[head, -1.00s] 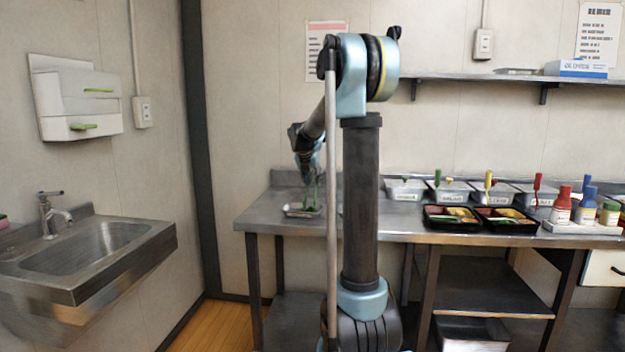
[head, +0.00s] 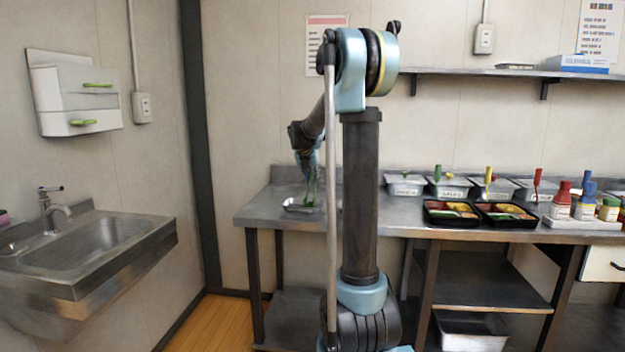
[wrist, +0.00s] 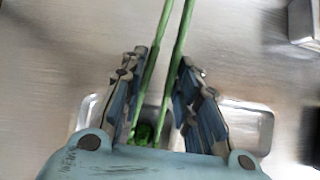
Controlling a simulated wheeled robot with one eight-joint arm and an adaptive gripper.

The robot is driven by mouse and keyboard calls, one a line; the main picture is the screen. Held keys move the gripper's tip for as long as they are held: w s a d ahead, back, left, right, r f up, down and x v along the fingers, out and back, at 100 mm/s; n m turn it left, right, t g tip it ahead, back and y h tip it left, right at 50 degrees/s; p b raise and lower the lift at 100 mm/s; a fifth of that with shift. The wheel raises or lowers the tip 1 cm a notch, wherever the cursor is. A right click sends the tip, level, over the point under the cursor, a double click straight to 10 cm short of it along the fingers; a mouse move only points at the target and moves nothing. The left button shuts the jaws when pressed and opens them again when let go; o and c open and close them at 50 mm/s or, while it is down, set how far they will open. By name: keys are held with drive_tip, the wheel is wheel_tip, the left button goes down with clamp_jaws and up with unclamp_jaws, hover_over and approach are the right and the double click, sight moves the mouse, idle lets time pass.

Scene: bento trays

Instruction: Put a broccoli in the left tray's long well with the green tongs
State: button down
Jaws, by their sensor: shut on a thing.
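My gripper (wrist: 162,62) is shut on the green tongs (wrist: 178,48), whose two arms run between my fingers in the wrist view. In the head view the tongs (head: 311,190) hang down from my gripper (head: 308,165) at the table's left end, over a small metal tray (head: 290,207). A bumpy green broccoli (wrist: 145,133) shows low between my fingers in the wrist view. I cannot tell whether the tong tips touch it. The left black bento tray (head: 450,225) stands right of my column with colourful food in it. Its wells are too small to tell apart.
The right bento tray (head: 508,227) stands beside the left one. Several metal bins with coloured handles line the back, such as the leftmost bin (head: 405,190). Bottles stand in a white holder (head: 582,223) at the right. The counter (head: 400,222) left of the trays is clear.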

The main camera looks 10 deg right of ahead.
wheel_tip(320, 180, up, 10)
idle(1.0)
wheel_tip(320, 180, up, 13)
drive_tip(key=shift+f, duration=0.15)
idle(0.8)
